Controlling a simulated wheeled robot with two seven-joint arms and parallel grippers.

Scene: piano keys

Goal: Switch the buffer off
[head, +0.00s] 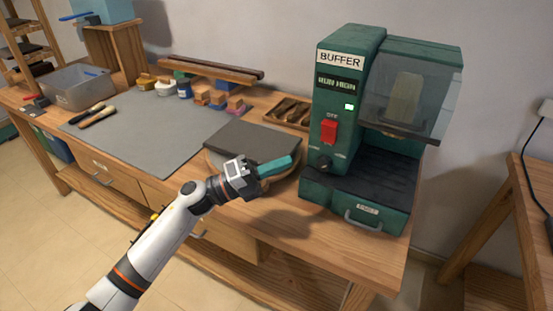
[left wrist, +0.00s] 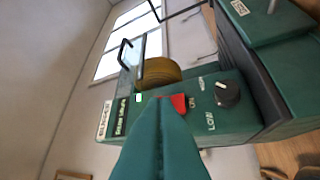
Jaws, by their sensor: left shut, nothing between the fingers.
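The buffer (head: 345,75) is a green machine with a BUFFER sign at the right of the bench. Its red switch (head: 328,131) is on the front panel below an OFF label; a small green light (head: 349,107) is lit beneath a display. A black knob (head: 323,161) sits under the switch. My left gripper (head: 291,161) is shut and empty, its teal fingers pointing toward the panel from the left. In the left wrist view, the fingers (left wrist: 162,108) partly cover the red switch (left wrist: 179,102); I cannot tell whether they touch. My right gripper is out of view.
A clear guard (head: 410,90) covers the buffer's right side, with a drawer (head: 368,215) below. A dark slab (head: 252,137) lies left of the buffer. A grey mat (head: 145,128), small jars, blocks and a grey bin (head: 80,90) occupy the wooden bench.

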